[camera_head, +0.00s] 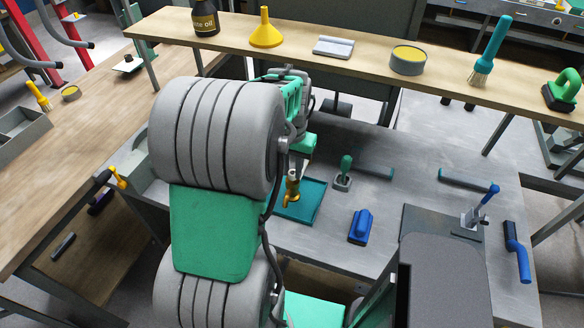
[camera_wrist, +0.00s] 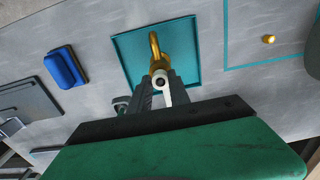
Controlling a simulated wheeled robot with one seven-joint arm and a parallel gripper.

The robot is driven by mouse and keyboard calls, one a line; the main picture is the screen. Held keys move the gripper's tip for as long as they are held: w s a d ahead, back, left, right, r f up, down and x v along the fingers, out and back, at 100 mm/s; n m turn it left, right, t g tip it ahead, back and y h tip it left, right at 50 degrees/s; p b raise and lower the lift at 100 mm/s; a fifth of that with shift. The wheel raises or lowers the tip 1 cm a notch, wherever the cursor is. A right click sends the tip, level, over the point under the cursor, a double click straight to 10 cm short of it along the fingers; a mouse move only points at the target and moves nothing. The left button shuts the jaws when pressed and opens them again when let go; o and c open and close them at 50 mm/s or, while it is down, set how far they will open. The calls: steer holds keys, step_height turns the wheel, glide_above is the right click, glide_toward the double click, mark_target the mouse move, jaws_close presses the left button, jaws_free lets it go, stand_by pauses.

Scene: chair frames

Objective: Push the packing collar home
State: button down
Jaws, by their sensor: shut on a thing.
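A brass tap-like fitting (camera_head: 292,187) shows over the teal tray (camera_head: 314,212). In the wrist view, the fitting (camera_wrist: 154,47) has a curved spout reaching over the tray (camera_wrist: 188,73). My gripper (camera_wrist: 161,92) is shut on this fitting, with a finger on each side of its near end. A pale, round-hubbed part (camera_wrist: 161,83) shows between the fingers; I cannot tell its exact role. A small brass round piece (camera_wrist: 268,40) sits apart, inside a teal outline, and may be the packing collar. My arm hides that area and the fingers in the head view.
A blue brush-like block (camera_head: 361,227) and a green-handled stamp-like tool (camera_head: 344,172) stand right of the tray. A lever fixture (camera_head: 474,216) is farther right. A raised wooden shelf (camera_head: 350,62) runs across the back.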

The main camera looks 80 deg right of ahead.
steer(key=shift+f+b, duration=0.3)
steer(key=shift+f, duration=0.25)
steer(key=c, duration=1.1)
jaws_free()
steer(key=shift+c, duration=0.2)
step_height(320, 180, up, 8)
steer(key=shift+f+b, duration=0.1)
steer(key=shift+b, duration=0.5)
